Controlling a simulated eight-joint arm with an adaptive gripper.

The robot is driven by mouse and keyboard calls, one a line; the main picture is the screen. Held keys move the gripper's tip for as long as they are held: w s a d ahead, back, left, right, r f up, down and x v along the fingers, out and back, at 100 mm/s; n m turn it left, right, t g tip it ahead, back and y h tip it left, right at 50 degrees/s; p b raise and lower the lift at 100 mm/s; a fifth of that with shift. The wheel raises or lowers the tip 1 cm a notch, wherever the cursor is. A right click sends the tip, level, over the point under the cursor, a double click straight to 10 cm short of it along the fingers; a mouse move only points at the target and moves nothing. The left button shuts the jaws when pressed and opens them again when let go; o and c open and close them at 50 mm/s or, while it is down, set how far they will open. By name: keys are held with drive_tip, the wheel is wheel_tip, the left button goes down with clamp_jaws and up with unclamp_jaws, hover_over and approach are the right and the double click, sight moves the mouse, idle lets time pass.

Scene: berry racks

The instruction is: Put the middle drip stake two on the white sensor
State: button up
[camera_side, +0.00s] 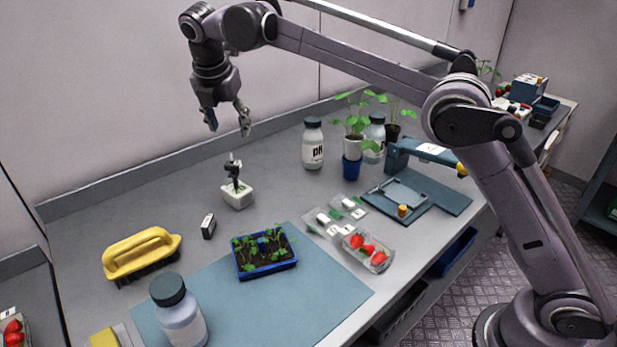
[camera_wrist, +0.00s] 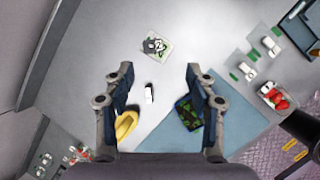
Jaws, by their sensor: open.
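A white block (camera_side: 238,198) with dark upright stake-like pieces (camera_side: 234,176) in it stands on the grey bench; I cannot tell the single stakes apart. The block also shows in the wrist view (camera_wrist: 156,46), ahead of my fingers. A small dark box with a white face (camera_side: 208,227) stands on the bench in front of the block, and its white top shows in the wrist view (camera_wrist: 148,93); it may be the white sensor, but its label is too small to read. My gripper (camera_side: 229,127) is open and empty, high above the bench and the block; both fingers show in the wrist view (camera_wrist: 158,72).
A yellow-handled brush (camera_side: 141,250) lies at the left. A blue tray of seedlings (camera_side: 266,269) sits on a teal mat (camera_side: 335,290). Clear packs, strawberries (camera_side: 365,247), bottles (camera_side: 313,148) and a potted plant (camera_side: 354,146) stand to the right. Bench around the block is clear.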

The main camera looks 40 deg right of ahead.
drive_tip(key=s+d+r+m+t+y, duration=0.1)
drive_tip(key=s+d+m+t+y, duration=0.1)
drive_tip(key=s+d+m, duration=1.05)
drive_tip(key=s+d+f+m+t, duration=0.1)
drive_tip(key=s+f+m, duration=0.5)
drive_tip(key=s, duration=0.3)
drive_tip(key=s+d+f+m, duration=0.2)
drive_tip(key=s+f+m, duration=0.4)
drive_tip(key=s, duration=0.4)
drive_tip(key=shift+s+f+m+t+y, duration=0.15)
drive_tip(key=shift+s+m+t+y, duration=0.1)
drive_tip(key=shift+m+t+y, duration=0.15)
